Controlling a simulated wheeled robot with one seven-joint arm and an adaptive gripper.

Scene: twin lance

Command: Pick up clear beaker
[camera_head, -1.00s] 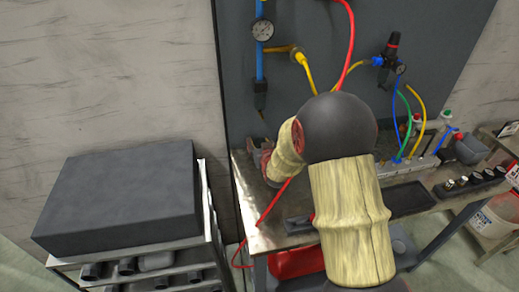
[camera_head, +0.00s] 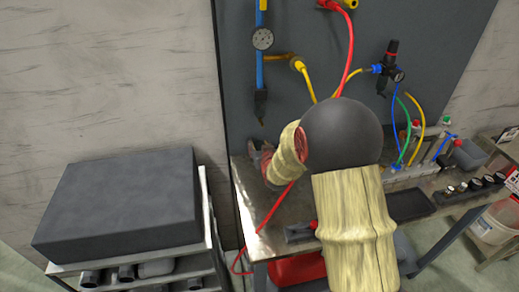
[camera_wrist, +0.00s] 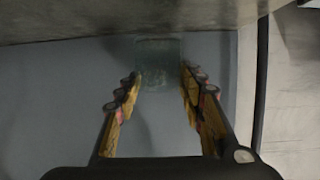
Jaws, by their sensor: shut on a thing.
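The clear beaker (camera_wrist: 160,62) shows in the wrist view as a pale, see-through greenish block. It sits between the two fingertips of my gripper (camera_wrist: 160,80), which are closed on its sides. In the head view my gripper (camera_head: 262,157) is partly seen at the left end of the metal workbench (camera_head: 262,240), in front of the dark panel. My own arm hides much of that area, and I cannot make out the beaker there. I cannot tell whether the beaker touches the bench.
A dark box (camera_head: 120,200) lies on a shelf rack at the left. A dark panel (camera_head: 300,90) with a gauge (camera_head: 263,39) and hoses rises behind the bench. A red hose (camera_head: 272,207) hangs across the bench near my gripper. A black tray (camera_head: 408,204) lies to the right.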

